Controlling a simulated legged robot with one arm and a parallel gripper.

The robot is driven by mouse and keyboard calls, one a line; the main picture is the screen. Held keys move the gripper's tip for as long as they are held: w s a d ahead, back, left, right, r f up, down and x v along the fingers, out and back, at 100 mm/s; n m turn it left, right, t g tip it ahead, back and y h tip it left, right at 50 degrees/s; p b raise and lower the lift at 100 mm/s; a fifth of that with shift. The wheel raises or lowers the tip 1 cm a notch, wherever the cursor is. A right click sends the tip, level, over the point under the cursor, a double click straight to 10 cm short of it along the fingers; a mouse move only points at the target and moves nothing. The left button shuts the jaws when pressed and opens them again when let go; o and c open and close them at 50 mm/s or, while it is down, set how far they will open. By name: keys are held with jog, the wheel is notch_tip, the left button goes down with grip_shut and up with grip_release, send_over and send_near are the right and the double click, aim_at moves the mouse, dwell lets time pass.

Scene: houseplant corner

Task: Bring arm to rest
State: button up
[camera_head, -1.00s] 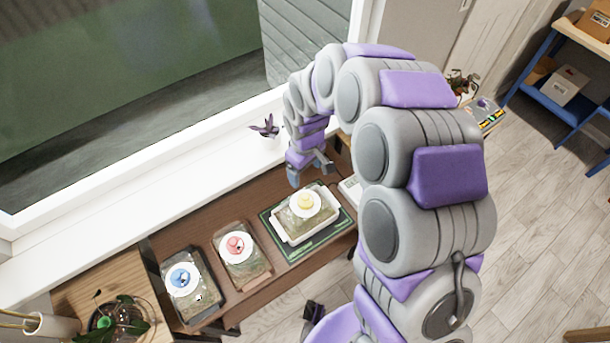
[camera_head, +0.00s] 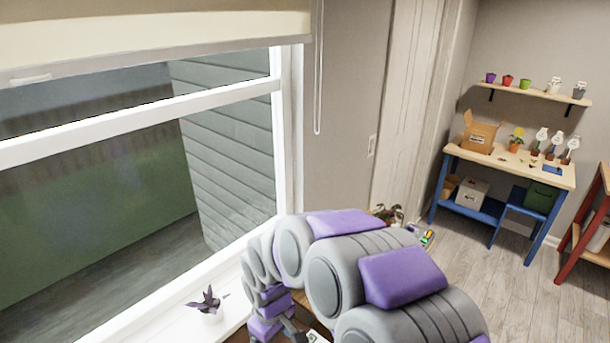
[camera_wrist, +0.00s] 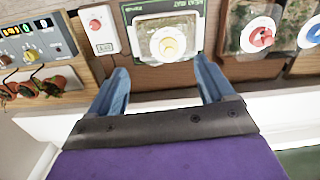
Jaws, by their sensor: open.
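My gripper (camera_wrist: 160,90) is open and empty in the wrist view, its two blue fingers spread apart. Between and beyond the fingertips lies a white tray (camera_wrist: 143,45) on the dark green heat mat (camera_wrist: 133,10). The fingers cannot be made out there.
A purple plant (camera_head: 208,301) stands on the windowsill near my arm. A blue-legged workbench (camera_head: 510,165) is at the back right. In the wrist view, a device with knobs (camera_wrist: 30,45) and a red-knobbed disc (camera_wrist: 260,36) flank the tray. Floor (camera_head: 490,260) is open on the right.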

jog(key=s+d+r+m+b, duration=0.1)
jog(key=s+d+r+m, duration=0.3)
jog(key=d, duration=0.4)
jog(key=s+d+r+m+b, duration=0.1)
jog(key=s+d+r, duration=0.3)
jog(key=s+d, duration=0.3)
jog(key=s+d+m, duration=0.3)
jog(key=s, duration=0.4)
jog(key=s+d+r+m+g+b, duration=0.1)
jog(key=s+d+m, duration=0.1)
jog(key=s, duration=0.5)
jog(key=shift+s+d+r+m, duration=0.2)
jog(key=shift+d+m, duration=0.2)
jog(key=shift+d, duration=0.5)
jog(key=shift+c, duration=0.5)
